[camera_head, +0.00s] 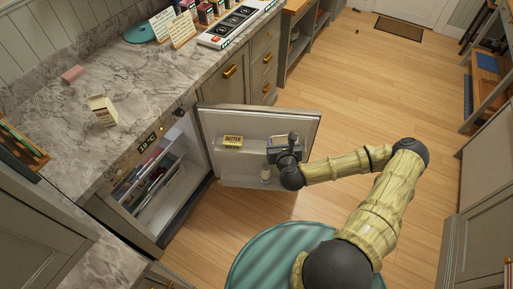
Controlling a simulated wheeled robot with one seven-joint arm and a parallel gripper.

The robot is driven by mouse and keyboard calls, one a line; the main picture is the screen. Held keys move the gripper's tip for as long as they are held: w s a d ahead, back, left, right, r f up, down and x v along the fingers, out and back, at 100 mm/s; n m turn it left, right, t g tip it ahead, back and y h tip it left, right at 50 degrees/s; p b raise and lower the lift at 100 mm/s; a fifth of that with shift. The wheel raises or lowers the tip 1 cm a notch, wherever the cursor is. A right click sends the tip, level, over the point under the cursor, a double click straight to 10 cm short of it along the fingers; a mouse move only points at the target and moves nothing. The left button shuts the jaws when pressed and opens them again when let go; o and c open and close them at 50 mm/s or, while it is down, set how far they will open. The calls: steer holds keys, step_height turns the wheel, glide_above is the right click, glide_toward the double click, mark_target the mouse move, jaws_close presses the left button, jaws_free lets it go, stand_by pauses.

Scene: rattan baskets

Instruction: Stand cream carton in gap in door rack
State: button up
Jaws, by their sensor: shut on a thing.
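The open fridge door (308,125) shows its pale inner face with a door rack (228,150). I cannot tell whether that thing touches the rack floor.
The open fridge compartment (160,170) holds several items on shelves. The wooden floor to the right is clear.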

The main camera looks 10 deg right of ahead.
steer(key=w+d+f+b, duration=0.4)
steer(key=w+f+b, duration=0.3)
steer(key=w+b, duration=0.35)
steer(key=w+a+r+m+h+b, duration=0.2)
steer(key=w+a+r+h+b, duration=0.1)
steer(key=w+r+b, duration=0.6)
step_height(320, 180, up, 3)
steer(key=shift+w+a+f+m, duration=0.1)
steer(key=shift+w+a+m, duration=0.3)
steer(key=shift+w, duration=0.75)
steer(key=shift+a, duration=0.1)
step_height(320, 180, down, 24)
steer(key=shift+r+b, duration=0.1)
steer(key=shift+b, duration=0.35)
